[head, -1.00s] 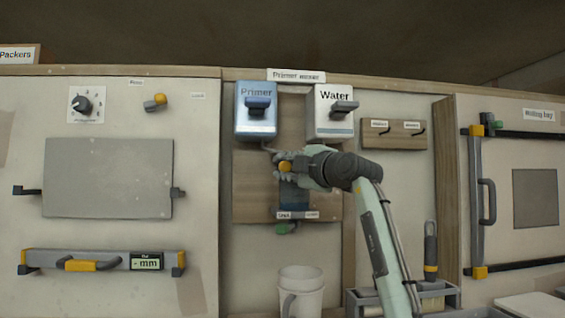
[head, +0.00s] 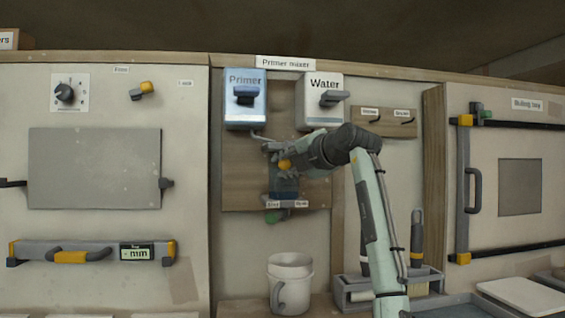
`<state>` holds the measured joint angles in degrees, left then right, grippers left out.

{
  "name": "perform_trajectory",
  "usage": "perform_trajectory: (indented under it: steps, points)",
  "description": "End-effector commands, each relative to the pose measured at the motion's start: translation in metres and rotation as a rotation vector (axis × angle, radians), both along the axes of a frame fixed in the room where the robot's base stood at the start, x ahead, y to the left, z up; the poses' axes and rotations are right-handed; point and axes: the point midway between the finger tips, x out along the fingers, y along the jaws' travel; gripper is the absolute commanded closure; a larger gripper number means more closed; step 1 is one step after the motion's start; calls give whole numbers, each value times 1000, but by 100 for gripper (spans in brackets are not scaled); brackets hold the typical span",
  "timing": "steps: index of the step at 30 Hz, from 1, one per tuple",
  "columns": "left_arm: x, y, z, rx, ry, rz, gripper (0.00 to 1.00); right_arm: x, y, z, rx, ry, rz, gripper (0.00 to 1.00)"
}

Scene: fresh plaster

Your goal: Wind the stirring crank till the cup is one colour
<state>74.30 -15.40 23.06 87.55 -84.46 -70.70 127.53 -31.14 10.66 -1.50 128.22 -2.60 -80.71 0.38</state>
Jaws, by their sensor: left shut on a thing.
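The mixing cup (head: 284,185) is a dark blue, see-through vessel on the wooden board under the Primer mixer sign. My left gripper (head: 277,157) is in front of its top. It is shut on the stirring crank's yellow knob (head: 285,164). The fingers and wrist hide most of the crank and the upper cup. The visible part of the cup looks dark blue; I cannot tell whether it is even throughout. A green tap knob (head: 271,218) sits below the cup. My right gripper is not in view.
The blue Primer tank (head: 245,100) and white Water tank (head: 322,102) hang just above my gripper. A white mug (head: 290,280) stands on the shelf below. A grey tool caddy (head: 350,292) stands right of it. A hook rack (head: 388,123) is at right.

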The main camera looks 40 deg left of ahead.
Motion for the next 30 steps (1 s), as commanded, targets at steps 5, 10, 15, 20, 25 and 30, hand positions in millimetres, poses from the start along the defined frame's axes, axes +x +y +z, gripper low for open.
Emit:
perform_trajectory:
  steps: [5,10,15,20,25,30]
  points:
    - [2,-2,7,6,-19,-8,100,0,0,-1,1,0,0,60]
    - [2,-2,7,6,-19,-8,100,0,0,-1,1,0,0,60]
    - [2,-2,7,6,-18,-8,73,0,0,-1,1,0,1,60]
    - [1,-1,5,4,-15,-5,56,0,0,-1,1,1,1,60]
    - [1,-1,4,1,-14,-3,56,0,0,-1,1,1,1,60]
    - [0,-5,4,1,-13,-3,56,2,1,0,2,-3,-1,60]
